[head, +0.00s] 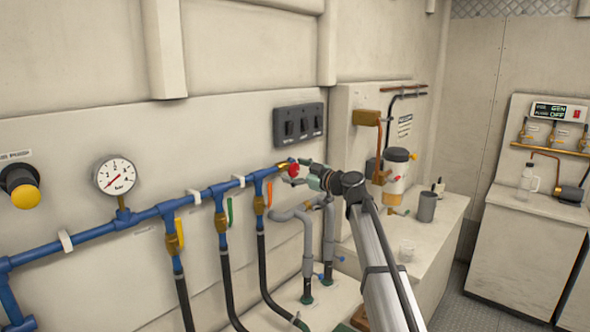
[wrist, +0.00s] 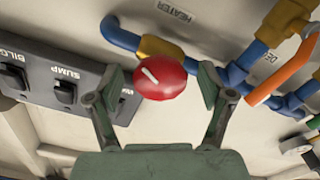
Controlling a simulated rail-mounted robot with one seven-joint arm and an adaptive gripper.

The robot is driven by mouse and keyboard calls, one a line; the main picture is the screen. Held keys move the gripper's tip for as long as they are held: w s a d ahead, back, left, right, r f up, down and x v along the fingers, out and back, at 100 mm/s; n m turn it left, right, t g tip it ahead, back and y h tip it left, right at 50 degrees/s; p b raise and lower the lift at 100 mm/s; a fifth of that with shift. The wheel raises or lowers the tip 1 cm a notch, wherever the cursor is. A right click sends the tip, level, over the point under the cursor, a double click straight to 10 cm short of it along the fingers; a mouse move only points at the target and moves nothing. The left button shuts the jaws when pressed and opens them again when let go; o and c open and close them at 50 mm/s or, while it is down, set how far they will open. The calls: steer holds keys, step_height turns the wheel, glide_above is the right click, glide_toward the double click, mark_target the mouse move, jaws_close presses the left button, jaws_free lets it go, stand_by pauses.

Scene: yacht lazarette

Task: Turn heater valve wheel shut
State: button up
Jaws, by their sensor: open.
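The heater valve wheel (wrist: 160,78) is a round red knob with a white pointer mark, at the end of a brass fitting on the blue pipe. The label HEATER shows on the wall above it in the wrist view. In the head view the red wheel (head: 292,170) sits at the pipe's right end, partly hidden by my gripper. My gripper (wrist: 162,85) is open, with one green-grey finger on each side of the wheel. Gaps show between the fingers and the wheel in the wrist view. In the head view my gripper (head: 305,175) reaches the wheel from the right.
A switch panel (head: 299,124) is on the wall just above the wheel; it looks close to my left finger in the wrist view. Valves with orange (head: 269,193), green and yellow levers hang along the blue pipe (head: 150,212). Grey pipes (head: 307,240) stand below my gripper.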

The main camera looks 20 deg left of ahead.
steer(key=c, duration=1.2)
steer(key=shift+o, duration=0.2)
